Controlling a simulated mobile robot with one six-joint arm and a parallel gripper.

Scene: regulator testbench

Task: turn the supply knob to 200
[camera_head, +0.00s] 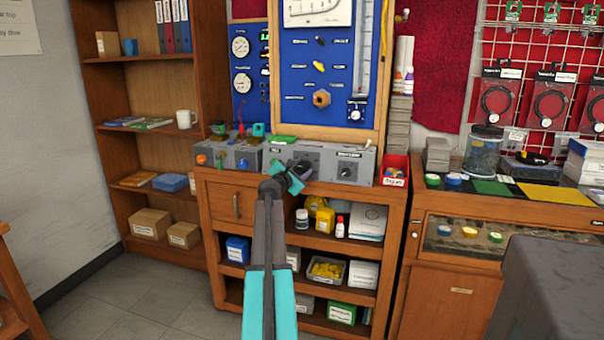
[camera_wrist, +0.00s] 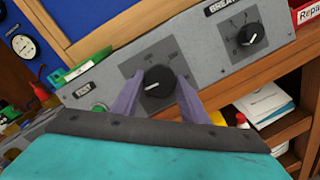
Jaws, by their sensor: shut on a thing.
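The supply knob (camera_wrist: 158,82) is a round black knob on the front of a grey bench unit (camera_wrist: 200,65). In the wrist view its white mark points left and slightly down. Small scale print surrounds it, too blurred to read. My gripper (camera_wrist: 160,78) has its two purple-grey fingers on either side of the knob and is shut on it. In the head view my gripper (camera_head: 293,177) reaches the unit's front and partly covers the knob (camera_head: 303,167).
A second black knob (camera_wrist: 251,36) with its own scale sits to the right on the unit. A green button (camera_wrist: 99,107) is at the left. A red bin (camera_head: 395,171) stands right of the unit. Blue gauge panels (camera_head: 318,60) rise behind. Open shelves lie below.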

